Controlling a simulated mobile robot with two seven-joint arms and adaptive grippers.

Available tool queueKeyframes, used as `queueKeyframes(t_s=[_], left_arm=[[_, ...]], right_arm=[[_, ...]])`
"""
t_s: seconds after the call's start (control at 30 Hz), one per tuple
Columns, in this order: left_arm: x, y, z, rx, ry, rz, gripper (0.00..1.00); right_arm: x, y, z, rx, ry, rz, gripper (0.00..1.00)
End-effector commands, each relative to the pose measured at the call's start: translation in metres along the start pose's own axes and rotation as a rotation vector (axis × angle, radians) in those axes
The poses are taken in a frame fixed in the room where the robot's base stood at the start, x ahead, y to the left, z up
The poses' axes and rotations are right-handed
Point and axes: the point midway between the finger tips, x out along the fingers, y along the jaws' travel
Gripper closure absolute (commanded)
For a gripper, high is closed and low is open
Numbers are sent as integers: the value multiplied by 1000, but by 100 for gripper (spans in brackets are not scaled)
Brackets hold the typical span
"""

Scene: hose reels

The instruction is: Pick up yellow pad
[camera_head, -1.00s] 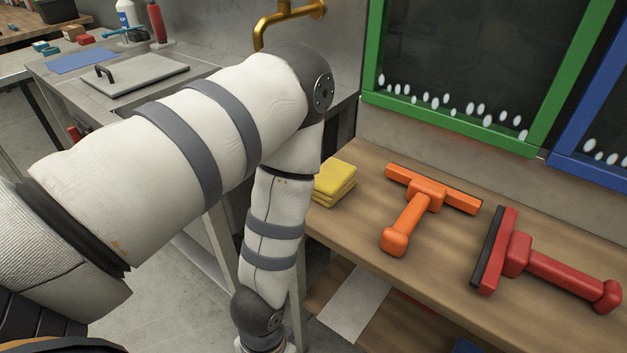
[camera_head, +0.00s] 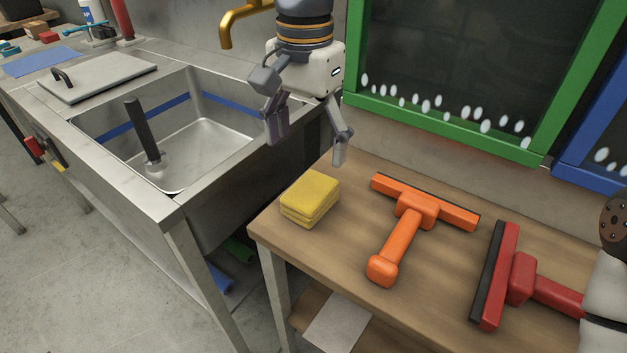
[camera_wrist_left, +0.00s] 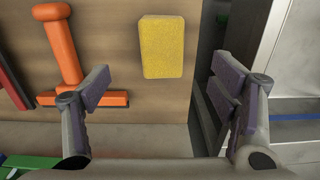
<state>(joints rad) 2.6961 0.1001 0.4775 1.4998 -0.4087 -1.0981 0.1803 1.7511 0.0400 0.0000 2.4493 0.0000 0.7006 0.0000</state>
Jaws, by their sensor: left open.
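The yellow pad (camera_head: 310,198) is a small stack lying on the left end of the wooden table (camera_head: 345,255), near its corner. My left gripper (camera_head: 308,148) is open and empty, pointing down above and behind the pad, beside the wall end of the table. In the left wrist view the yellow pad (camera_wrist_left: 162,47) lies ahead of the open fingers (camera_wrist_left: 160,90), between their lines and not touched. Part of my right arm (camera_head: 608,290) shows at the right edge; its gripper is out of view.
An orange squeegee (camera_head: 398,245) lies right of the pad, and a red squeegee (camera_head: 520,278) farther right. A metal sink (camera_head: 215,140) with a black-handled tool (camera_head: 143,130) stands left. A gold faucet (camera_head: 226,30) and green-framed board (camera_head: 540,150) are behind.

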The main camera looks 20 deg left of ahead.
Motion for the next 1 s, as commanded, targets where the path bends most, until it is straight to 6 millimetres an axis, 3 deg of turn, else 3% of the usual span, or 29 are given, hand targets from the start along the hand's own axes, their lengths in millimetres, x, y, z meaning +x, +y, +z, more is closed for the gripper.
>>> queueKeyframes(t_s=[0.2,0.37,0.53,0.67,0.87,1.0], left_arm=[[51,0,1,0,-11,3,22],[71,-1,0,0,-9,3,22],[105,-5,-3,-1,-10,5,22],[118,-5,-3,0,-6,3,22],[118,-5,-3,0,-4,2,22],[118,-5,-3,0,-4,2,51]], right_arm=[[4,0,4,0,-16,1,24],[6,0,5,0,-20,1,24],[9,0,7,0,-30,1,24],[9,0,7,0,-31,1,24],[9,0,7,0,-30,1,24],[9,0,7,0,-30,1,24]])
